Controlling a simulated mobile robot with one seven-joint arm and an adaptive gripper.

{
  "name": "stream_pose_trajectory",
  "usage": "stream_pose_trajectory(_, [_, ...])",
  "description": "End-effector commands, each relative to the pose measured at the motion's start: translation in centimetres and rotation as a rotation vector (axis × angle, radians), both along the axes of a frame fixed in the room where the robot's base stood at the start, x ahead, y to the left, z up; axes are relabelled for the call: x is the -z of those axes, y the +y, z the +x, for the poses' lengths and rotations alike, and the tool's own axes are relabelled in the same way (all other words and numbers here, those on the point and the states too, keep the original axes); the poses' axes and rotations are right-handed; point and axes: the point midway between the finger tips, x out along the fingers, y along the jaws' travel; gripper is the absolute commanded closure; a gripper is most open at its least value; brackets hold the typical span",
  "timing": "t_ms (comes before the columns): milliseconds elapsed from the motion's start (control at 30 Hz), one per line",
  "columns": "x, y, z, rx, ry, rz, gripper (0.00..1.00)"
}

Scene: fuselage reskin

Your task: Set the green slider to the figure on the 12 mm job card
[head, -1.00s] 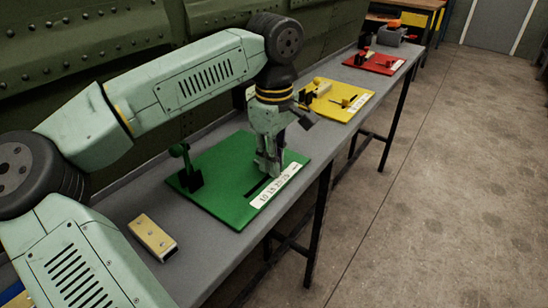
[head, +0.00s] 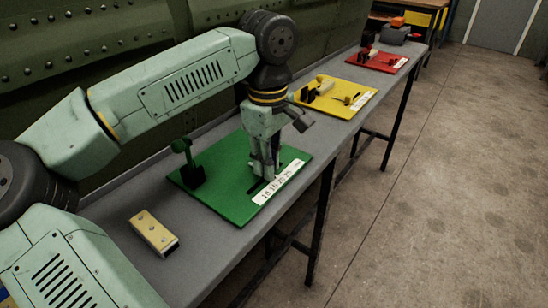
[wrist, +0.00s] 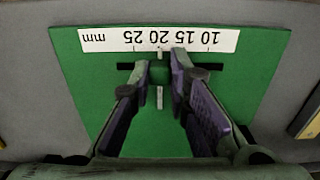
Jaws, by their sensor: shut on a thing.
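The green slider board (head: 225,205) lies on the bench, with a dark straight slot (wrist: 125,67) and a white scale strip (head: 265,192) along one edge. The scale also shows upside down in the wrist view (wrist: 105,40), marked 10, 15, 20, 25 mm from right to left. My gripper (head: 264,172) points down over the slot. In the wrist view its fingers (wrist: 162,72) are closed around the slider, which is mostly hidden between them. A thin white line (wrist: 159,97) shows between the fingers, roughly in line with the 20 mark. No readable job card is in view.
A green clamp-like post (head: 190,165) stands on the board's left part. A tan block with rivets (head: 153,232) lies nearer on the bench. Yellow (head: 345,97) and red (head: 385,62) boards with fittings lie farther along. The riveted green skin stands behind the bench.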

Motion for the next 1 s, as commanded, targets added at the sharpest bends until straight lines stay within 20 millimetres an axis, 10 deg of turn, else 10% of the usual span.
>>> stream_pose_trajectory(133, [-0.1,0.0,0.1,0.000,-0.001,-0.001,1.00])
stream_pose_trajectory(167, [-0.1,0.0,0.1,0.000,-0.001,-0.001,0.82])
stream_pose_trajectory(433, [-0.1,0.0,0.1,0.000,-0.001,-0.001,0.64])
stream_pose_trajectory(1000, [-3.4,-0.1,0.2,-0.001,-0.003,0.000,0.63])
